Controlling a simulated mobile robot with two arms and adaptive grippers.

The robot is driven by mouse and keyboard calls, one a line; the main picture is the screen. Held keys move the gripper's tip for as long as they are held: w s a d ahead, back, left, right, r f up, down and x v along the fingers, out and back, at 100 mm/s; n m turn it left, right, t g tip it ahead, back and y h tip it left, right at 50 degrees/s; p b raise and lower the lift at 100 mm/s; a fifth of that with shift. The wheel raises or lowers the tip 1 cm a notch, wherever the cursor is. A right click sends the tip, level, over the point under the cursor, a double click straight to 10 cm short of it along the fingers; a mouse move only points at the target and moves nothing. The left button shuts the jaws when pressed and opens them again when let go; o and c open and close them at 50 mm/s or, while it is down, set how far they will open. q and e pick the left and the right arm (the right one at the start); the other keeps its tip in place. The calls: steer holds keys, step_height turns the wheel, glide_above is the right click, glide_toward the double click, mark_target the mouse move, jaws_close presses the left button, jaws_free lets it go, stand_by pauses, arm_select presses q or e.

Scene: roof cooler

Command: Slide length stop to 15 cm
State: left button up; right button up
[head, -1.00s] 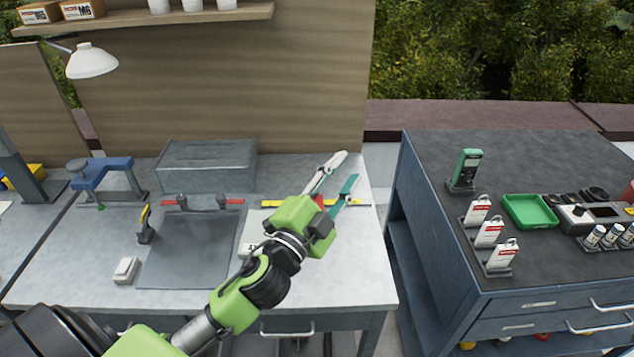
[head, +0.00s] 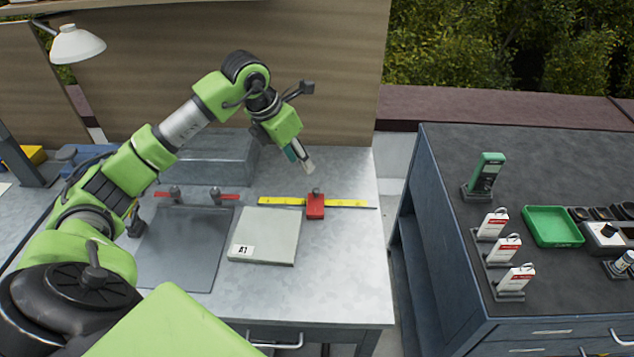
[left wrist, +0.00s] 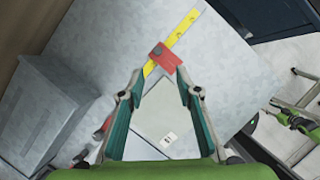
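The red length stop (head: 315,206) sits on the yellow rule (head: 348,203), near the middle of its visible length, with a dark knob on top. The scale numbers are too small to read. My left gripper (head: 302,164) is just behind and above the stop, pointing down, apart from it. In the left wrist view my left gripper (left wrist: 160,74) is open, its teal fingers apart, with the red stop (left wrist: 164,58) just past the fingertips and nothing held. Green and silver parts at the right edge of that view look like my right arm; its fingers are unclear.
A pale block marked A1 (head: 265,236) lies in front of the rule, beside a dark plate (head: 180,250). A grey metal box (head: 225,158) stands at the back left. Bare bench (head: 340,270) lies right of the block. A separate cabinet (head: 430,190) stands at right.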

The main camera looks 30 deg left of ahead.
mark_target(316, 190)
arm_select(q)
steer(key=p+x, duration=0.1)
steer(key=x, duration=0.5)
steer(key=p+x, duration=0.2)
steer(key=x, duration=0.4)
steer(key=shift+a+f, duration=0.2)
steer(key=shift+w+f, duration=0.15)
steer(key=shift+f, duration=0.45)
jaws_close()
